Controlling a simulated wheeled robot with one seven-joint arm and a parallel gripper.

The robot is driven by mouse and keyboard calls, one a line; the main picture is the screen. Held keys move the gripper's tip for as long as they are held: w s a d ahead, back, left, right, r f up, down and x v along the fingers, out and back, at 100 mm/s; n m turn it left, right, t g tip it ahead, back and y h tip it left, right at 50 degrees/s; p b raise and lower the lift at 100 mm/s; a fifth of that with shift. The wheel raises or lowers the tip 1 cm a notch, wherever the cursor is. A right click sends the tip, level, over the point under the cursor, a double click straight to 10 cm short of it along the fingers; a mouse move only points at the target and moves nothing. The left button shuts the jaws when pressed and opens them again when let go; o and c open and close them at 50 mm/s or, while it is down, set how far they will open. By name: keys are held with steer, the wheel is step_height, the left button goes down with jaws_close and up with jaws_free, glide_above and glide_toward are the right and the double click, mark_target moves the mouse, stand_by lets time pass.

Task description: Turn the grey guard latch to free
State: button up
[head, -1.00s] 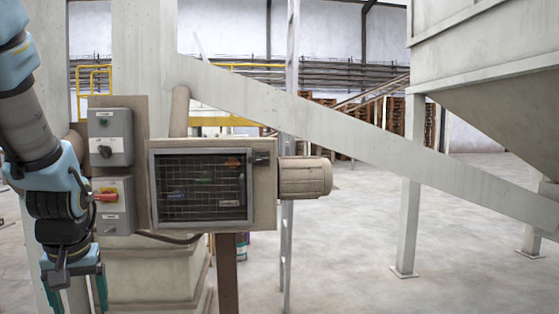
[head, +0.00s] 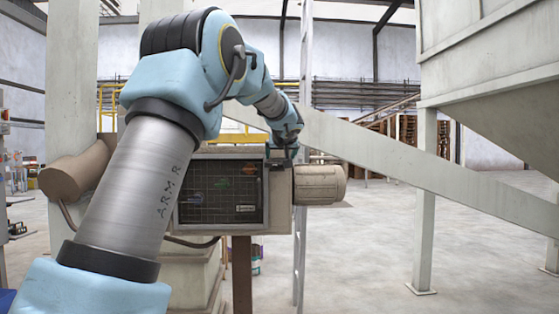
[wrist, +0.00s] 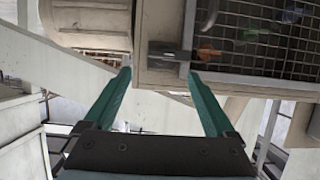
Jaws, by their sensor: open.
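The grey guard latch (wrist: 168,52) shows in the wrist view as a short dark bar lying level at the edge of the mesh guard (wrist: 250,35). My gripper (wrist: 158,74) is open and empty, with its two teal fingers spread. The latch lies just beyond the fingertips in the picture, and the right fingertip is close under its inner end. I cannot tell whether they touch.
A ribbed motor (head: 320,185) sticks out of the box's right side, and shows near my left finger in the wrist view (wrist: 92,22). A slanted beige beam (head: 400,158) crosses behind. My arm hides the control boxes on the left. Floor on the right is clear.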

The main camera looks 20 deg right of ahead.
mark_target(278, 163)
steer(key=p+x, duration=0.2)
steer(key=x, duration=0.4)
steer(key=shift+w+a+f, duration=0.15)
steer(key=shift+w+f, duration=0.05)
steer(key=shift+w, duration=0.1)
steer(key=c, duration=1.4)
